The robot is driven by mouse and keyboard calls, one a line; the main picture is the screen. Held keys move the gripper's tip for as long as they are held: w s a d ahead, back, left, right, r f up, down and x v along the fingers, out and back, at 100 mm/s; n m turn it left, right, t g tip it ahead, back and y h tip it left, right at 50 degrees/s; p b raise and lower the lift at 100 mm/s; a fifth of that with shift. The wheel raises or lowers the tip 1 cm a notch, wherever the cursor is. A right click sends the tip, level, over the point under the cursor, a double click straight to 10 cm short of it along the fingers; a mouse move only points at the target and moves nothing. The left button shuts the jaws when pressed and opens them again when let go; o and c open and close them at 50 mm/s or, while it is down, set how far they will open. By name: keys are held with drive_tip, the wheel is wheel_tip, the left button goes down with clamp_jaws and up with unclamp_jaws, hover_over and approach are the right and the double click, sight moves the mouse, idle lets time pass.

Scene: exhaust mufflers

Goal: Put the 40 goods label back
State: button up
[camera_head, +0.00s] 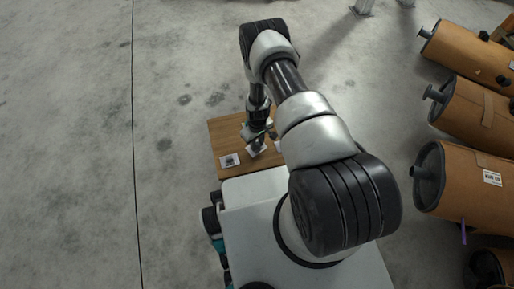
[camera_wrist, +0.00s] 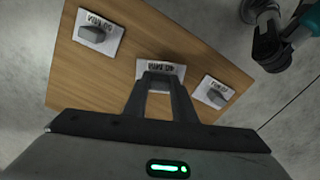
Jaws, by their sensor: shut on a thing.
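A wooden board (camera_head: 226,129) carries small white labels with grey grips. My gripper (camera_wrist: 160,76) is shut on the middle label (camera_wrist: 147,67), whose small, upside-down print seems to read 40; the fingers hide its grip. In the head view my gripper (camera_head: 257,142) is over the board with this label (camera_head: 256,152) beneath it. The label sits at or just above the wood; I cannot tell whether it touches. A second label (camera_wrist: 100,31) lies at the left of the wrist view, and a third (camera_wrist: 214,92) at the right.
Large brown wrapped mufflers (camera_head: 470,108) with dark ends are at the right of the head view. One bears a white label (camera_head: 492,178), and a purple strip (camera_head: 463,232) shows near it. The concrete floor (camera_head: 70,140) at the left is clear.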

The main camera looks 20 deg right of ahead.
sight(257, 144)
drive_tip(key=shift+f+b, duration=0.45)
drive_tip(key=shift+f, duration=1.15)
drive_tip(key=shift+f, duration=0.15)
drive_tip(key=o, duration=1)
